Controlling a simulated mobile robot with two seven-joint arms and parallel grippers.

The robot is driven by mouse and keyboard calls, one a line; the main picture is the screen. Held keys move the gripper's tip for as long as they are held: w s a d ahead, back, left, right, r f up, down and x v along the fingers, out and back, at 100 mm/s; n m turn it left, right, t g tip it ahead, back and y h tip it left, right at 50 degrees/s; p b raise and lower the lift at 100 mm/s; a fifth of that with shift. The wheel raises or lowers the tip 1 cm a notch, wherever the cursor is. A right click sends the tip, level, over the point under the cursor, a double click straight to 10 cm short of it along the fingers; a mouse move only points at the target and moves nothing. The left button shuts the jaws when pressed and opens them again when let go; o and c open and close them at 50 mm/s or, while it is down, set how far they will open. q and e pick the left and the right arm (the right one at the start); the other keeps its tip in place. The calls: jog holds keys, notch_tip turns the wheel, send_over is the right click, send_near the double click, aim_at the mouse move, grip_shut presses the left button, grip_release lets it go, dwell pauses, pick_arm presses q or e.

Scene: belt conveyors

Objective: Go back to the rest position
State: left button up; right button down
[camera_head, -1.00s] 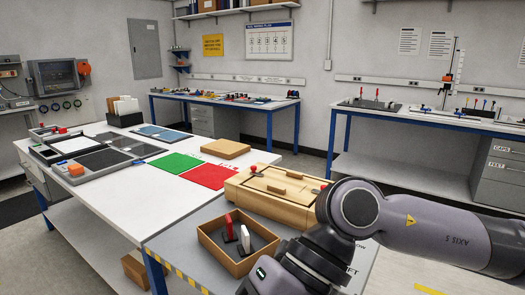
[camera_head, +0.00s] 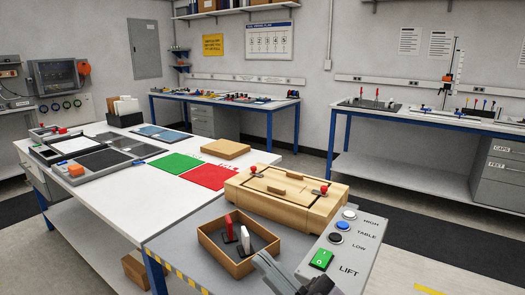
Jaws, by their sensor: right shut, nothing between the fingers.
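My right gripper (camera_head: 268,266) shows only in part at the bottom edge of the head view, as grey fingers with a dark part beside them. It is shut and empty, in front of the open wooden box and left of the lift control panel. The rest of that arm is out of the picture. My left gripper is not in view.
The wooden box (camera_head: 205,242) holds red-and-white and dark items. A wooden case (camera_head: 270,212) with red knobs stands behind it. The lift panel (camera_head: 304,272) has green, blue, black and white buttons. A white table (camera_head: 128,205) carries trays and green and red mats.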

jog(key=w+d+f+m+t+h, duration=0.1)
jog(key=d+f+m+t+h, duration=0.1)
jog(key=d+f+m+h, duration=0.25)
jog(key=w+d+f+m+t+h, duration=0.1)
jog(key=d+f+m+h, duration=0.1)
jog(key=f+m+h, duration=0.45)
jog(key=s+d+f+g+h, duration=0.2)
jog(key=s+d+f, duration=0.2)
jog(key=f, duration=0.4)
jog(key=s+d+f+m+g+h, duration=0.1)
jog(key=s+d+f, duration=0.3)
jog(key=f, duration=0.4)
jog(key=s+d+f+g+h, duration=0.3)
jog(key=s+f, duration=0.3)
jog(key=f, duration=0.2)
jog(key=shift+s+d+f+m+g+h, duration=0.3)
jog(key=shift+d+g, duration=0.2)
jog(key=shift+d, duration=0.35)
